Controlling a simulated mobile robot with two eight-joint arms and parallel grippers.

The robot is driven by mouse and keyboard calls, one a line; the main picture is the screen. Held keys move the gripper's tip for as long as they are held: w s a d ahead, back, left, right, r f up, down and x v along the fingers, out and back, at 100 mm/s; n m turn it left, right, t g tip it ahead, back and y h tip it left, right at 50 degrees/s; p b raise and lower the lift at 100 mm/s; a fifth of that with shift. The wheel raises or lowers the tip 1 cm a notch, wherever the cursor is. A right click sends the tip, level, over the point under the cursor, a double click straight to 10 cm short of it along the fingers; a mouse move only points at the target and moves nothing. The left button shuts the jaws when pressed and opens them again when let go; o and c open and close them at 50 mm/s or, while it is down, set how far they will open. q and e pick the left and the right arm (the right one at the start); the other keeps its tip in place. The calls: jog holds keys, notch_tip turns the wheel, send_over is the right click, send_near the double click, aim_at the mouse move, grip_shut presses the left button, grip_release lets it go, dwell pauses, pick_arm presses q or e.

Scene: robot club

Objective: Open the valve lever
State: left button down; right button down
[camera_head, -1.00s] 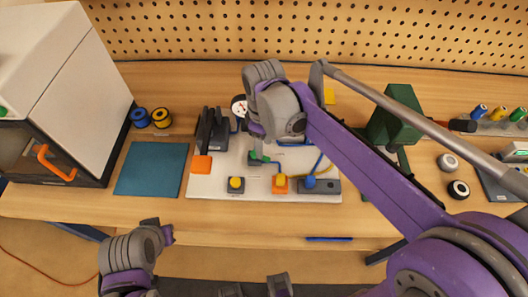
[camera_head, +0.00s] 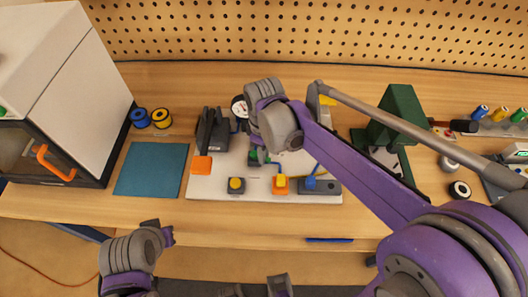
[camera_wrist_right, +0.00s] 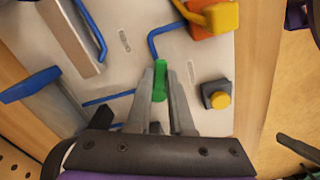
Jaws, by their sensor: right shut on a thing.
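A green lever (camera_wrist_right: 160,82) stands between the two fingertips of my right gripper (camera_wrist_right: 163,85) in the wrist view, and the fingers are shut on it. In the head view, the green part (camera_head: 257,158) shows just below my right wrist, which hides much of the fixture around it. The lever is on a pale board (camera_head: 210,187) with blue pipes. My left gripper (camera_head: 168,236) is partly in the head view at lower left, away from the board; its jaws cannot be made out.
The board also carries a grey block with a yellow button (camera_head: 236,185), an orange block with a yellow top (camera_head: 280,184) and a blue-handled grey block (camera_head: 320,187). A teal mat (camera_head: 152,168) lies left of the board. A green machine (camera_head: 398,110) stands right.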

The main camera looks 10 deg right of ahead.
jog(key=n, duration=0.3)
jog(key=w+n, duration=0.1)
jog(key=shift+d+n, duration=0.25)
jog(key=shift+n, duration=0.15)
jog(key=c, duration=0.8)
grip_release()
jog(key=shift+r, duration=0.1)
notch_tip(320, 180, up, 11)
jog(key=shift+f, duration=0.2)
